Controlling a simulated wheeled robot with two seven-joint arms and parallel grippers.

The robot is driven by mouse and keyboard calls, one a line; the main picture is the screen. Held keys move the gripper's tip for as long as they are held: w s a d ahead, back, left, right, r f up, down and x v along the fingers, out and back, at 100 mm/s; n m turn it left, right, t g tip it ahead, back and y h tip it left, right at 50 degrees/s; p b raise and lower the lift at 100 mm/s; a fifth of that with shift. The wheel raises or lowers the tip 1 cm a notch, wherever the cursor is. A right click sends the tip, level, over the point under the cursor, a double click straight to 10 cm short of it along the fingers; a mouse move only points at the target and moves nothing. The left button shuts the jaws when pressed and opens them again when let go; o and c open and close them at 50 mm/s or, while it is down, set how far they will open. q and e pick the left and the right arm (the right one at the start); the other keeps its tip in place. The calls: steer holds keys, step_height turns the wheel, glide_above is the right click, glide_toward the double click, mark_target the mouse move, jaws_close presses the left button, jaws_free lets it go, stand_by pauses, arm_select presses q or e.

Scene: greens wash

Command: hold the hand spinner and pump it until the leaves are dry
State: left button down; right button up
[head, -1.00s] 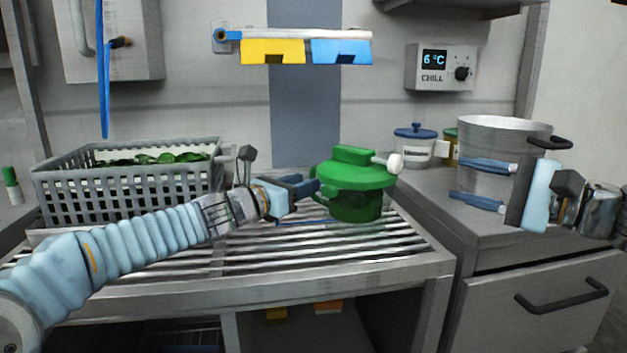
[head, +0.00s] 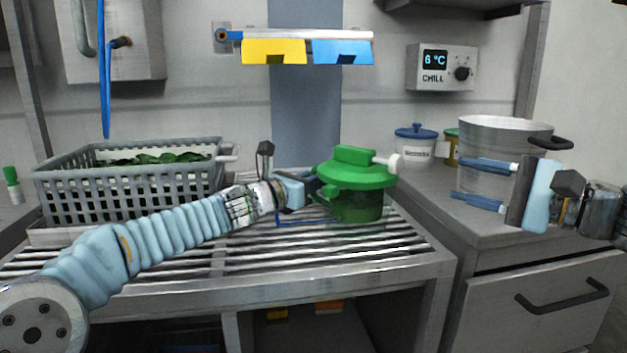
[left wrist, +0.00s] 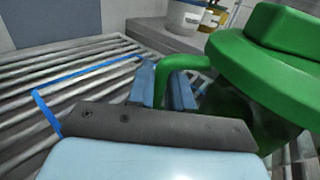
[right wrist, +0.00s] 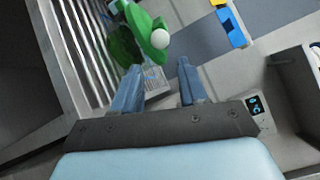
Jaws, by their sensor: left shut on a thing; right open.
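The hand spinner (head: 356,174) has a green lid, a see-through green bowl and a pale side knob (head: 388,162). It stands upright on the slatted rack, toward its right side. My left gripper (head: 312,186) is shut on the spinner's green side handle, which shows between the fingers in the left wrist view (left wrist: 180,63). My right gripper (head: 456,179) is open and empty, to the right of the spinner and apart from it. In the right wrist view the white knob (right wrist: 159,39) is ahead of the open fingers. Leaves inside the bowl cannot be made out clearly.
A grey basket (head: 130,197) with green leaves stands at the rack's left. A steel pot (head: 500,145) and a blue-lidded jar (head: 414,150) stand on the right counter, behind my right gripper. The rack's front slats (head: 300,250) are clear.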

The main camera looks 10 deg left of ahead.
mark_target(401, 165)
steer(key=shift+c, duration=0.7)
steer(key=s+d+n, duration=0.1)
steer(key=d+n, duration=0.1)
steer(key=s+d+n, duration=0.2)
steer(key=shift+d, duration=0.15)
jaws_close()
steer(key=x, duration=1.4)
steer(key=x, duration=0.3)
steer(key=shift+w+a, duration=0.1)
steer(key=shift+a, duration=0.3)
